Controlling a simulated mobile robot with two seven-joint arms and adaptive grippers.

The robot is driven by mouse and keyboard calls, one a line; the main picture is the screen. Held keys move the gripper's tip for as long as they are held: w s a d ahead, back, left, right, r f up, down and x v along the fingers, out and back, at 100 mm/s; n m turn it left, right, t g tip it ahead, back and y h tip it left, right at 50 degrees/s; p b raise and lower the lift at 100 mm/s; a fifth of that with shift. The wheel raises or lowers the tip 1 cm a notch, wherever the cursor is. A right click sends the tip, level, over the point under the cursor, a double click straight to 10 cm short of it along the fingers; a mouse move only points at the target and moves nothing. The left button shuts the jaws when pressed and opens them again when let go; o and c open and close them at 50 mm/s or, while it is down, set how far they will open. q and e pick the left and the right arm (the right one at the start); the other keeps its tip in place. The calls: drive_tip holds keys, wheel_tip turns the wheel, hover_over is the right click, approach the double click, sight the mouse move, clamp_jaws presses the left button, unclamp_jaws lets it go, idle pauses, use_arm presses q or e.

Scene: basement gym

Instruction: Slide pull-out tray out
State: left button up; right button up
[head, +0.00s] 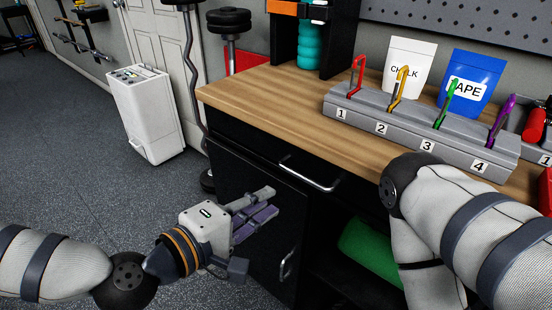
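A black drawer-like front under the wooden worktop carries a silver bar handle (310,172); it looks closed, and I cannot tell whether it is the pull-out tray. My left gripper (273,199) is in front of the black cabinet door, below and left of that handle. Its two fingers are apart with nothing between them, and they do not touch the handle. My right arm comes in from the right and bends down in front of the bench. Its gripper is out of view.
The cabinet door (232,180) has a vertical handle (287,264). A green object (368,250) lies in the open bay beside it. On the worktop (255,95) stands a numbered grey rack (385,122) with coloured carabiners. A white appliance (146,112) stands left; the floor there is clear.

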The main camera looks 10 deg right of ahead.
sight(300, 178)
use_arm(q)
drive_tip(key=x, duration=0.8)
drive_tip(key=r+x, duration=0.1)
drive_tip(key=x, duration=0.3)
drive_tip(key=shift+d+b, duration=0.1)
drive_tip(key=shift+b, duration=0.2)
clamp_jaws()
